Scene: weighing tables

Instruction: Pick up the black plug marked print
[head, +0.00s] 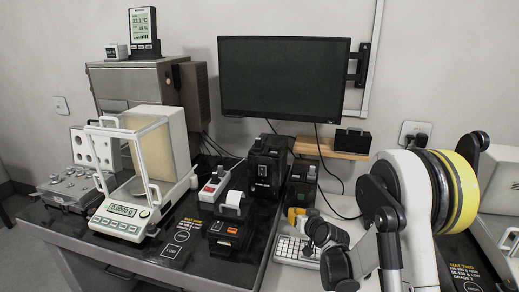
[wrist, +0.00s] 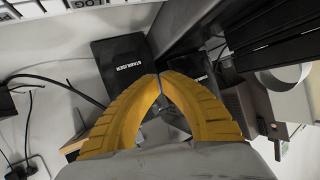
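Two black plugs (head: 416,139) sit side by side in a white wall outlet at the right of the monitor in the head view. Black plugs with cables also show at the lower left of the wrist view (wrist: 22,170). Any marking on them is too small to read, so I cannot tell which is marked print. My gripper (head: 292,214) is low in front of the black boxes, left of and below the outlet. In the wrist view my gripper's yellow fingers (wrist: 160,75) meet at the tips, with nothing visible held between them.
A black box marked STABILISER (wrist: 125,65) is near my fingertips. A keyboard (head: 292,248) lies below my gripper. A monitor (head: 283,77), a wooden shelf (head: 318,149) with a black box and loose cables are behind. A balance (head: 130,185) and small printer (head: 232,222) stand left.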

